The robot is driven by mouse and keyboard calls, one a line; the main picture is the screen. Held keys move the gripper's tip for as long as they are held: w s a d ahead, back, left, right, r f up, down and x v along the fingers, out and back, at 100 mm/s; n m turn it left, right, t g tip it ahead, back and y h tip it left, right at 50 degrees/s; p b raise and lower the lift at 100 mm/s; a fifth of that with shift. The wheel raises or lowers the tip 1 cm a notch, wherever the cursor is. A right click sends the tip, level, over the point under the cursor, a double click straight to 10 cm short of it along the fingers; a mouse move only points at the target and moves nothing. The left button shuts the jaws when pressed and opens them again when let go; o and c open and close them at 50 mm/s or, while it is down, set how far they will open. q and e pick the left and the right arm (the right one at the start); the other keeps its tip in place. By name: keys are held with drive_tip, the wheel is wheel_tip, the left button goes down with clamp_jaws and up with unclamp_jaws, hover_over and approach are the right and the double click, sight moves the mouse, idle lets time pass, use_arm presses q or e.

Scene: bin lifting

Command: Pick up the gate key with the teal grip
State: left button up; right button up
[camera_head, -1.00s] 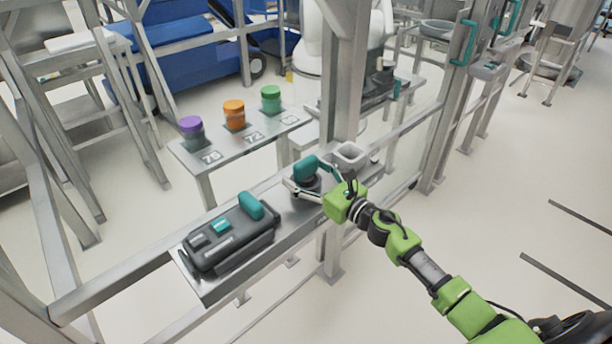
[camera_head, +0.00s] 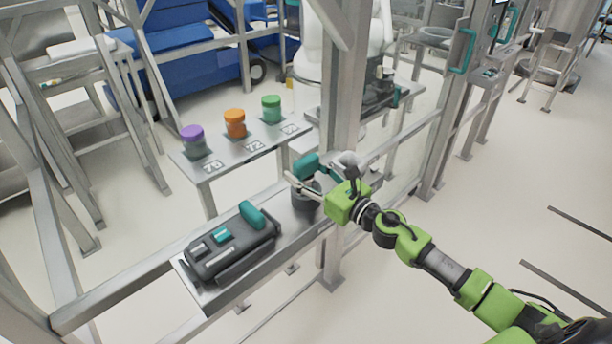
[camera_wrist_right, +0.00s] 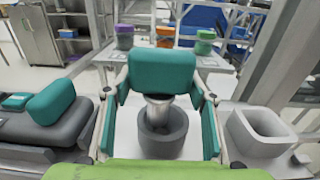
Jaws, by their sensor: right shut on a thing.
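The gate key's teal grip (camera_head: 306,165) shows in the head view at the far end of my right gripper (camera_head: 310,177). In the right wrist view the grip (camera_wrist_right: 162,72) is upright between the two fingertips, and my right gripper (camera_wrist_right: 160,92) is shut on its sides. A short metal shaft (camera_wrist_right: 158,104) runs down from the grip toward a dark grey round socket (camera_wrist_right: 163,135) on the shelf. The shaft's lower end is hidden at the socket mouth, so I cannot tell if it is clear. My left gripper is not in view.
A dark grey case (camera_head: 232,245) with a teal handle lies left on the metal shelf (camera_head: 207,292). A light grey cup (camera_wrist_right: 260,132) stands right of the socket. A metal post (camera_head: 343,85) rises close behind the gripper. Purple, orange and green-lidded jars stand on a table beyond.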

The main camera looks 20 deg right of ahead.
drive_tip(key=s+a+r+p, duration=0.1)
drive_tip(key=s+a+r, duration=0.3)
drive_tip(key=s+r, duration=0.4)
drive_tip(key=s, duration=0.3)
drive_tip(key=shift+s+a+r, duration=0.15)
drive_tip(key=shift+s+a, duration=0.1)
drive_tip(key=shift+s, duration=0.05)
wheel_tip(320, 180, up, 6)
drive_tip(key=p, duration=0.6)
